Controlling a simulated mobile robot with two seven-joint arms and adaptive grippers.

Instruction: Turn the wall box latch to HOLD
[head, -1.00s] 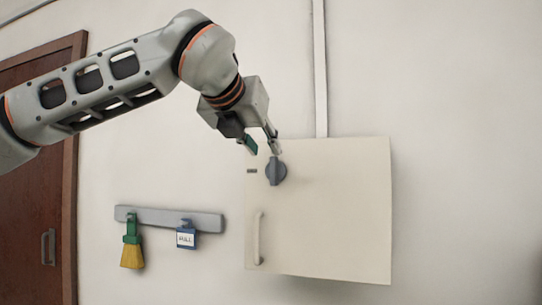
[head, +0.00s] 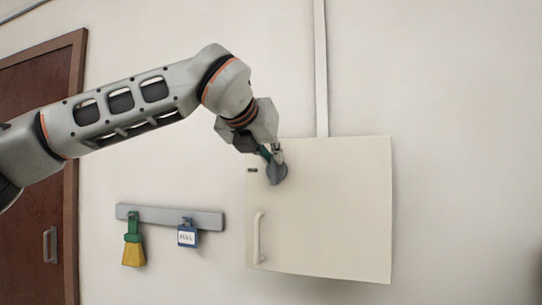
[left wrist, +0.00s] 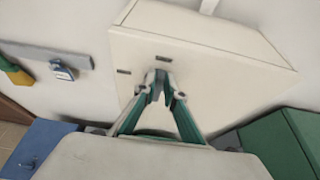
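The cream wall box (head: 330,215) hangs on the wall, with a grey round latch knob (head: 277,176) near its upper left corner. My left gripper (head: 270,154) is at the knob from above, its two fingers close together. In the left wrist view my left gripper (left wrist: 161,84) has its fingertips on either side of a grey-blue piece of the latch, and it looks shut on it. The fingers hide much of the knob there. Small dark marks show on the box face beside the latch, too small to read. My right gripper is in no view.
A grey rail (head: 170,217) left of the box carries a green and yellow brush (head: 133,245) and a blue tag (head: 187,235). The box has a white handle (head: 258,238). A conduit (head: 320,70) runs above it. In the left wrist view a green box-shaped thing (left wrist: 280,145) stands lower right.

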